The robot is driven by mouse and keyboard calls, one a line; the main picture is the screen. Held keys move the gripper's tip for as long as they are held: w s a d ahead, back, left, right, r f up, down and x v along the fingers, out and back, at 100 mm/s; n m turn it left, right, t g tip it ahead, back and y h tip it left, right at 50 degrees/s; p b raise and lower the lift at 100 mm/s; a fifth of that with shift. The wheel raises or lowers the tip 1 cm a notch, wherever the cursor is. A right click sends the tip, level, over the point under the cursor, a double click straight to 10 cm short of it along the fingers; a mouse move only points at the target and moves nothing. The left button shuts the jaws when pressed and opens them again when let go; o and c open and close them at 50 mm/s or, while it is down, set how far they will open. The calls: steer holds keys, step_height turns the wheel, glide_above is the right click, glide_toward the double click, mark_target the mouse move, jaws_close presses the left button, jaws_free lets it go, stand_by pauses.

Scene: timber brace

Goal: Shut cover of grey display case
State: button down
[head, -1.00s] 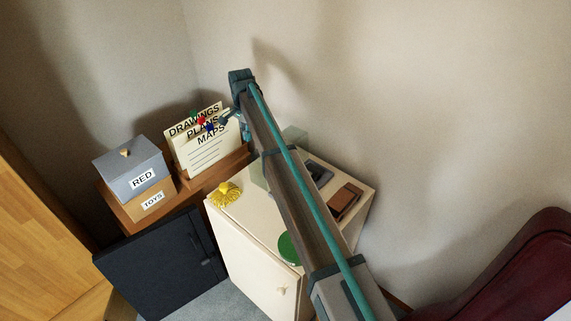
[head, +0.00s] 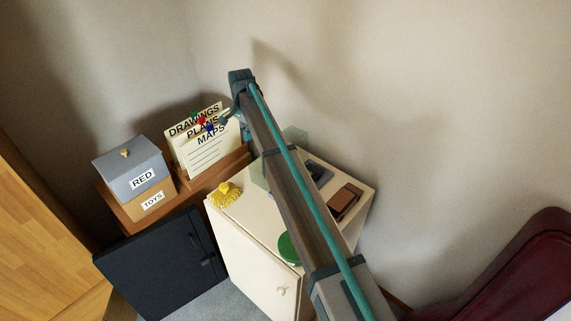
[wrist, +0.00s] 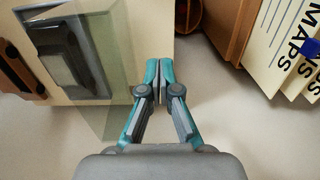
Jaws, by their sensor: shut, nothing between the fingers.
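The grey display case (wrist: 72,48) lies on the cream cabinet top in the wrist view. In the head view my arm partly hides the grey case (head: 319,171). A clear, glass-like panel (wrist: 115,75), seemingly its cover, stands raised beside the case in the wrist view. Part of the panel also shows left of my arm in the head view (head: 259,172). My gripper (wrist: 158,68) is shut and empty, just right of the panel in the wrist view. I cannot tell whether it touches the panel. In the head view the fingers are hard to make out.
A brown case (head: 345,201), a yellow object (head: 225,194) and a green round object (head: 289,247) sit on the cream cabinet (head: 243,255). A file holder with cards (head: 210,150) and a grey RED box (head: 130,165) stand left. Walls close the back.

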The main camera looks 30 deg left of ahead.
steer(key=shift+f, duration=0.1)
steer(key=shift+f+b, duration=0.45)
steer(key=shift+f, duration=0.9)
steer(key=shift+d+f, duration=0.1)
steer(key=shift+d, duration=0.05)
steer(key=shift+s+d+f, duration=0.15)
steer(key=shift+d, duration=0.35)
steer(key=shift+d, duration=0.25)
steer(key=shift+s+d, duration=0.1)
steer(key=shift+d, duration=0.3)
steer(key=shift+d, duration=0.2)
